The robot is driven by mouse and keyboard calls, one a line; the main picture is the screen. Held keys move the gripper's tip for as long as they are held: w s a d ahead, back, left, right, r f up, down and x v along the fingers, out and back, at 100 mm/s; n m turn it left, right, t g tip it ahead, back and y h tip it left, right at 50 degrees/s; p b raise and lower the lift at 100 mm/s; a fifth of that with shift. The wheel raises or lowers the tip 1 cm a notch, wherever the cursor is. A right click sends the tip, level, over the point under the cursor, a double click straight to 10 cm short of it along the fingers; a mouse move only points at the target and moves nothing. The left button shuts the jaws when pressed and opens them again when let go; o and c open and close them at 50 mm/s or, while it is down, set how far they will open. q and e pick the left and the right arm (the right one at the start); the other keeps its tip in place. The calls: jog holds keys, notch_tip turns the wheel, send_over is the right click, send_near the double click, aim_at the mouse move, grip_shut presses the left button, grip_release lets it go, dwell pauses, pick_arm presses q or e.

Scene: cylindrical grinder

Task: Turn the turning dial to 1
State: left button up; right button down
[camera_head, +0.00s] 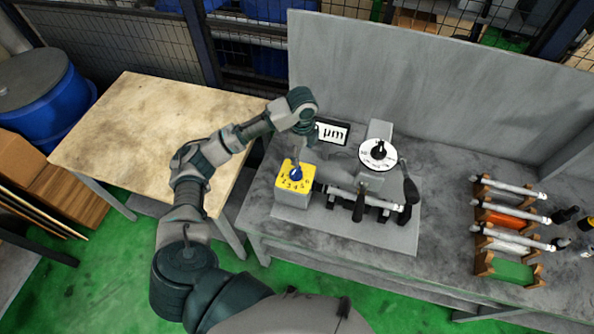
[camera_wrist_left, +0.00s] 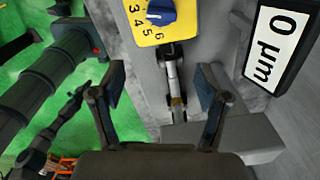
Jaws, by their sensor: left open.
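The turning dial is a blue knob (camera_head: 296,173) on a yellow numbered plate (camera_head: 283,182) atop a grey box. In the left wrist view the knob (camera_wrist_left: 161,12) is at the top edge, partly cut off. Its pale mark points left there, towards the 3 and 4, but I cannot tell the exact number. My left gripper (camera_head: 303,148) hangs just behind and above the dial, pointing down. My right gripper is not in view.
A display reading 0 µm (camera_head: 333,132) stands behind the dial. A white round gauge (camera_head: 378,155) and a clamped metal shaft (camera_head: 365,198) are to the right. Racks with shafts (camera_head: 508,215) sit further right. A wooden table (camera_head: 130,125) at left is bare.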

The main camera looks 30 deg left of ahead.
aim_at(296, 170)
pick_arm(q)
jog(key=f, duration=0.4)
jog(key=a+f+p, duration=0.1)
jog(key=f, duration=0.4)
jog(key=a+f, duration=0.1)
jog(key=f, duration=0.4)
jog(key=shift+w+a, duration=0.2)
jog(key=c, duration=1.1)
